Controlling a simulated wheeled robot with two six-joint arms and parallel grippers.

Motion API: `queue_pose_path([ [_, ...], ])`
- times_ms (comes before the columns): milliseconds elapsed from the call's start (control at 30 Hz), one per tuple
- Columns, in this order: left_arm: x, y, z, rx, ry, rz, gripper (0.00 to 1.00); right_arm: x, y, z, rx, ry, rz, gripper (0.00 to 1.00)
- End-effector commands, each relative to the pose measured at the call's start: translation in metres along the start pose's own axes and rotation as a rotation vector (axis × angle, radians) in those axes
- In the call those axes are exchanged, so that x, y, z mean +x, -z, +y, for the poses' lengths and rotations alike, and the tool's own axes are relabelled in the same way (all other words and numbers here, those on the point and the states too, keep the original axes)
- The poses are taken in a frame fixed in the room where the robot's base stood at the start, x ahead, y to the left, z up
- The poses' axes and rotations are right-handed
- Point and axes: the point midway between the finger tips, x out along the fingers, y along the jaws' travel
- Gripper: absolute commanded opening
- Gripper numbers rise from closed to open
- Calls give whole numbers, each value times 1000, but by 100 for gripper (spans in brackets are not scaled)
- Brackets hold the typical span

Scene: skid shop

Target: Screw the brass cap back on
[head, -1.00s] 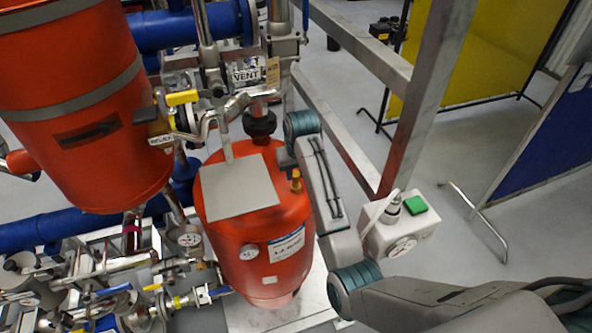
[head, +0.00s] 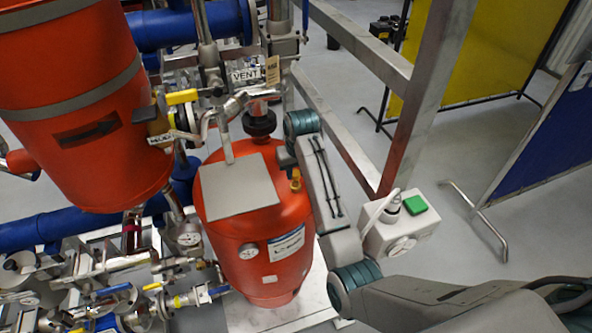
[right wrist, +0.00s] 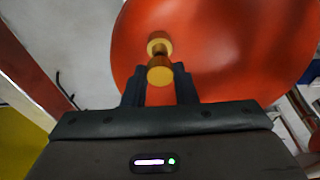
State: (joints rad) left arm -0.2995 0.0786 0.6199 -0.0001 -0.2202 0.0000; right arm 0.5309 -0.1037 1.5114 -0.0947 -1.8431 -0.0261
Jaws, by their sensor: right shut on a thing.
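The small brass cap (right wrist: 160,75) is between the fingertips of my right gripper (right wrist: 158,82) in the right wrist view. My right gripper is shut on it. Beyond the cap, in line with it, a brass valve stem (right wrist: 158,44) stands out from the orange-red vessel (right wrist: 215,50). I cannot tell whether cap and stem touch or how far the thread is engaged. In the head view my right gripper (head: 291,167) is at the right of the top of the vessel (head: 270,265), with brass (head: 295,182) just below it. My left gripper is not in view.
A grey plate (head: 240,187) covers part of the vessel top. A black fitting and pipe (head: 259,122) stand behind it. A larger orange tank (head: 80,110) and pipework crowd the left. A white box with a green button (head: 415,205) stands at right, beside a metal frame post (head: 425,90).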

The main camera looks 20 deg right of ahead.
Motion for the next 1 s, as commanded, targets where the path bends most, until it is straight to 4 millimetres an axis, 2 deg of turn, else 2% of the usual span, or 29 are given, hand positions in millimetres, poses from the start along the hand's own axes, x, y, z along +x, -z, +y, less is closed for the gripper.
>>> queue_pose_path([
  [600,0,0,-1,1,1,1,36,15,-3,0,0,0,0,13],
  [1000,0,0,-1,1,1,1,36,16,-3,0,0,0,0,13],
])
